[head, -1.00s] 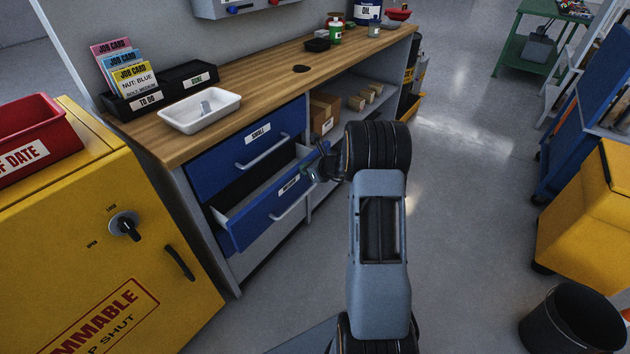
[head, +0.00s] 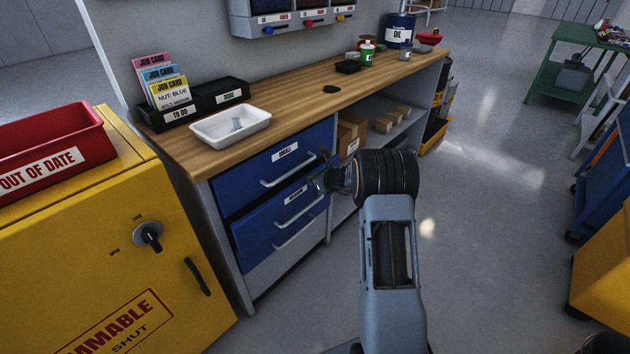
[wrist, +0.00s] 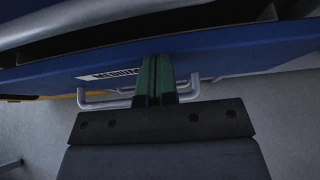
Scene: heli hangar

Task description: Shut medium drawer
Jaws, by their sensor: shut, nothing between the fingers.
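The medium drawer (head: 262,230) is the blue drawer under the one labelled SMALL (head: 250,172) in the workbench. Its front stands slightly out, with a narrow dark gap above it. My gripper (head: 318,182) is at the upper right part of its front. In the wrist view, the shut green fingers (wrist: 154,72) reach over the medium drawer's blue front (wrist: 235,55), beside the MEDIUM label (wrist: 105,75) and above its grey handle (wrist: 92,102). They look touching or very near the front; the exact contact is hidden. Nothing is held.
The wooden worktop (head: 290,105) carries a white tray (head: 230,126) and a card holder (head: 190,112). A yellow cabinet (head: 90,240) stands close on the left. Open shelves with boxes (head: 383,124) lie right of the drawers.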

